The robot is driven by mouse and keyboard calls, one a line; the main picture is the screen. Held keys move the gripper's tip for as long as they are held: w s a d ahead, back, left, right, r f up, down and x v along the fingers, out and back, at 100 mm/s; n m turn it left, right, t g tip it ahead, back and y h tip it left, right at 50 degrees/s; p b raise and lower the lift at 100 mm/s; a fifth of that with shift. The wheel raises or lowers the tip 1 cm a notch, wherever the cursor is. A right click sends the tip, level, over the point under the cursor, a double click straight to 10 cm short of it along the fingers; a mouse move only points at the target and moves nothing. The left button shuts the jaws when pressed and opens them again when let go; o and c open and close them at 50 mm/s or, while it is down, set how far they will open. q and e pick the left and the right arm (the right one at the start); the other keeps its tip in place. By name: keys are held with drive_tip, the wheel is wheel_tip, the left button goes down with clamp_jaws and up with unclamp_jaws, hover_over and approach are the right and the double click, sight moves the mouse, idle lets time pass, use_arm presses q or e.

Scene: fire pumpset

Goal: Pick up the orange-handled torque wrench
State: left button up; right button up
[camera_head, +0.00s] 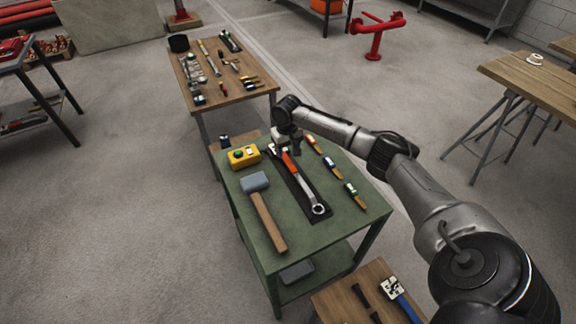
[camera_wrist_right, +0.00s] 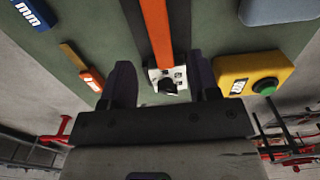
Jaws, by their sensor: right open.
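The torque wrench (camera_head: 303,187) lies on a dark strip on the green table (camera_head: 262,228). Its orange handle (camera_wrist_right: 157,30) points to the back of the table and its ratchet head to the front. My right gripper (camera_head: 290,147) is above the handle's back end and hides part of it. I see no contact, and the height gap is hard to tell. My left gripper is not in view.
A yellow box with a green button (camera_head: 243,157) and a mallet (camera_head: 264,209) lie left of the wrench. A wooden bench with tools (camera_head: 232,88) stands behind; another wooden surface (camera_head: 341,303) is in front.

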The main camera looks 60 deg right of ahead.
sight(287, 160)
drive_tip(key=shift+s+a+f+b, duration=0.1)
drive_tip(key=shift+f+b, duration=0.4)
drive_tip(key=shift+f, duration=1)
drive_tip(key=shift+a+f+b, duration=0.1)
drive_tip(key=shift+f+b, duration=0.4)
drive_tip(key=shift+f, duration=1)
drive_tip(key=shift+c, duration=0.4)
drive_tip(key=c, duration=0.9)
clamp_jaws()
drive_tip(key=shift+r, duration=0.1)
